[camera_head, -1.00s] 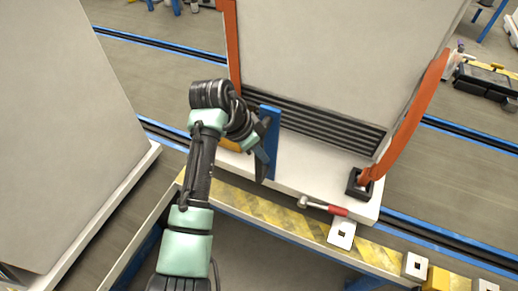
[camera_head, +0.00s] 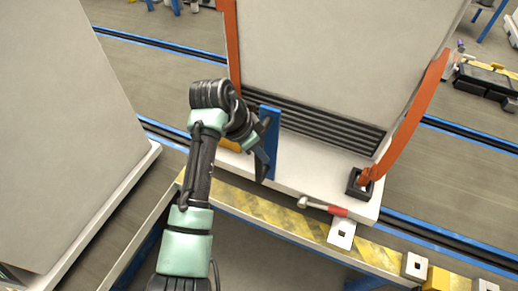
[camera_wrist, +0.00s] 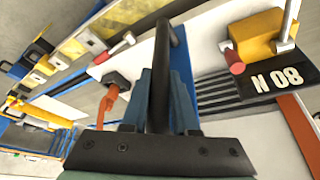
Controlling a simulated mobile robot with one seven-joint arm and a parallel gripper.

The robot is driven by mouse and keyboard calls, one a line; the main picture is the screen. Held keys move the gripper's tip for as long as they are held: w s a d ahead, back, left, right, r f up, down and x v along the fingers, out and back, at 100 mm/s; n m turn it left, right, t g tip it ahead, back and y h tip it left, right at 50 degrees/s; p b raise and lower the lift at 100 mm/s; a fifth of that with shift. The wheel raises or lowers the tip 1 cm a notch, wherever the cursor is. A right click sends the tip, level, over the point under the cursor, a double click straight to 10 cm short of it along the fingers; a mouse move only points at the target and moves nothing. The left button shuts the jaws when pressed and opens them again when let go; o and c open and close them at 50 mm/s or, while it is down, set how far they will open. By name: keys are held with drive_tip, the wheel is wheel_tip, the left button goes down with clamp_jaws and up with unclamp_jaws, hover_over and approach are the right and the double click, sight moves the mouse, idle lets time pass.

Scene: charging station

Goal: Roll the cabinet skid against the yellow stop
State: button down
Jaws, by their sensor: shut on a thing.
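The cabinet skid is a low white base (camera_head: 300,180) under a large grey cabinet (camera_head: 330,60), held by orange straps (camera_head: 410,120). A blue upright plate (camera_head: 270,140) with a black bar handle (camera_wrist: 162,50) stands at its near side. My gripper (camera_head: 258,152) is at this plate. In the wrist view my gripper (camera_wrist: 163,85) is shut on the black bar, which runs between its fingers. A yellow block (camera_head: 437,279), possibly the stop, sits at the lower right on the striped ledge. Another yellow part (camera_head: 230,146) is mostly hidden behind my arm.
A red-handled hammer (camera_head: 322,206) lies at the skid's near edge. White square plates (camera_head: 342,233) sit along the yellow striped ledge (camera_head: 270,212). Another grey cabinet (camera_head: 60,130) stands at left. Blue-edged rails (camera_head: 450,240) cross the floor. A plate marked N 08 (camera_wrist: 275,80) is near the gripper.

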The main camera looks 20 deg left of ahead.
drive_tip(key=shift+d, duration=0.1)
idle(0.3)
drive_tip(key=s+d+p, duration=0.1)
drive_tip(key=d+p, duration=0.9)
drive_tip(key=d, duration=1.5)
drive_tip(key=shift+d+r, duration=0.1)
drive_tip(key=shift+d, duration=0.05)
drive_tip(key=c, duration=1.1)
unclamp_jaws()
drive_tip(key=o, duration=0.4)
drive_tip(key=shift+w+d, duration=0.1)
drive_tip(key=shift+d, duration=0.1)
drive_tip(key=shift+a, duration=0.2)
